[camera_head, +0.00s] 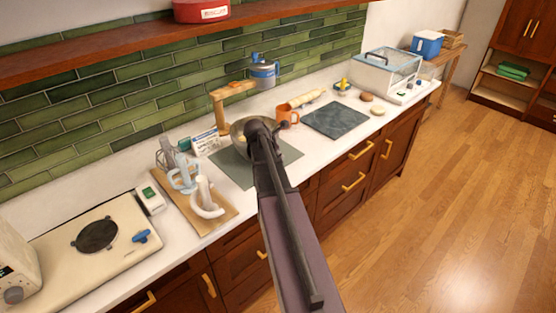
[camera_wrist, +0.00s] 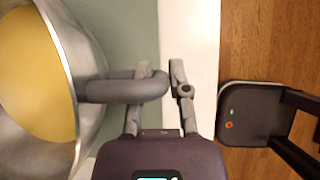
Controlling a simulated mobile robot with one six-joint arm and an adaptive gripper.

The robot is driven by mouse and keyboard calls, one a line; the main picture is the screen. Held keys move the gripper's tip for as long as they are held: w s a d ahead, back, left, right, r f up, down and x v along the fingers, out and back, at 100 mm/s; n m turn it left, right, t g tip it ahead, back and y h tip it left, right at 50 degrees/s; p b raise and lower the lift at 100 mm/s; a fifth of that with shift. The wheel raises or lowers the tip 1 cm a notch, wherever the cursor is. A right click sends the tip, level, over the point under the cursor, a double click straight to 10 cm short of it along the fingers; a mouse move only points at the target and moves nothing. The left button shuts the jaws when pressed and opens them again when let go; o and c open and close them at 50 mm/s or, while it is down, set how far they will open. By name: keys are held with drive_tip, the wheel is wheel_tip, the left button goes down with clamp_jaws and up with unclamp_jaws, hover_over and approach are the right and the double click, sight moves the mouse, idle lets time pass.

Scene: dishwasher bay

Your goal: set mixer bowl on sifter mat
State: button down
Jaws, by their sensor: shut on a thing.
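The mixer bowl (camera_wrist: 85,60) is metal, with a yellow content and a grey side handle (camera_wrist: 115,89). In the head view the bowl (camera_head: 238,128) shows only partly behind my gripper (camera_head: 262,128). My gripper (camera_wrist: 160,78) is shut on the bowl's handle in the wrist view. The sifter mat, a flat grey-green sheet (camera_head: 230,168), lies on the white counter. The bowl is over the mat's back part in the head view, and the mat (camera_wrist: 130,35) shows beside it in the wrist view. I cannot tell whether the bowl's base touches the mat.
An orange mug (camera_head: 286,115) stands right of the bowl, near a dark slab (camera_head: 335,119). A wooden stand (camera_head: 219,112) with a blue-grey container (camera_head: 263,72) is behind. A wooden board (camera_head: 218,214) with pale handled items is at left. The counter's front edge is close.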

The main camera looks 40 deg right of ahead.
drive_tip(key=shift+f, duration=0.3)
drive_tip(key=c, duration=0.6)
unclamp_jaws()
drive_tip(key=shift+r, duration=0.15)
drive_tip(key=shift+p+v, duration=4.8)
drive_tip(key=shift+v, duration=1.1)
drive_tip(key=shift+a, duration=0.15)
